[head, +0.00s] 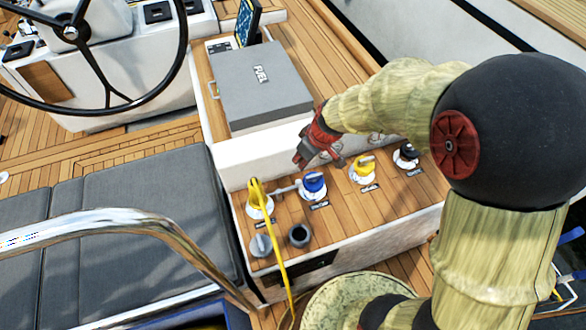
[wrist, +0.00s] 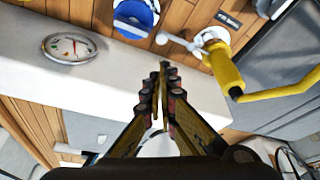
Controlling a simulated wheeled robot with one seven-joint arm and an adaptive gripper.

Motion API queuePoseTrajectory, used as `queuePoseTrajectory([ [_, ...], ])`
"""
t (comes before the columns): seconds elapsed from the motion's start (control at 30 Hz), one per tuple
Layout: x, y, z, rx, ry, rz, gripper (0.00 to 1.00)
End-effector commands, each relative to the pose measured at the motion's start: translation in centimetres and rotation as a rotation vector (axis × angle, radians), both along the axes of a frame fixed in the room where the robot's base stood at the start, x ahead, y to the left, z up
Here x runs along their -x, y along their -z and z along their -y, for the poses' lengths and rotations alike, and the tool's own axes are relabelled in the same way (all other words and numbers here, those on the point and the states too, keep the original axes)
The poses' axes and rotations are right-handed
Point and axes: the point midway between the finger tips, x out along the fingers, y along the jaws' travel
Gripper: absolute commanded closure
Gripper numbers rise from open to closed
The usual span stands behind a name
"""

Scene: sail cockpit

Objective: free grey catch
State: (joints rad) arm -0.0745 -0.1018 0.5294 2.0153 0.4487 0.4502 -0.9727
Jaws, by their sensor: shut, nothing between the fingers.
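A small pale grey lever with a round end, which looks like the catch, lies between the yellow fitting and the blue-topped fitting in the head view (head: 285,188). The lever also shows in the wrist view (wrist: 180,43), reaching from the yellow fitting (wrist: 222,62) toward the blue one (wrist: 135,17). My gripper (head: 302,161) is shut and empty, above the fittings by the white upright face. In the wrist view my gripper's fingertips (wrist: 165,68) meet just below the lever's round end; I cannot tell whether they touch it.
A yellow hose (head: 277,240) runs down from the yellow fitting. A yellow-topped fitting (head: 364,168) and a black one (head: 406,156) stand to the right. A dark cup (head: 299,236) is in front. A grey FUEL box (head: 262,95) stands behind; a chrome rail (head: 150,222) crosses the left foreground.

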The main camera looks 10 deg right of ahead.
Motion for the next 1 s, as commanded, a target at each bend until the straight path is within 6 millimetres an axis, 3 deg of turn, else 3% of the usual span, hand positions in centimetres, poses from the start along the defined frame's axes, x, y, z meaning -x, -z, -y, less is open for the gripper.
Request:
queuePoseTrajectory([
  [0.47, -0.2, 1.0, -0.2, 0.001, -0.004, -0.001, 1.00],
  [1.0, -2.4, 8.7, -1.9, 0.002, -0.004, 0.000, 1.00],
])
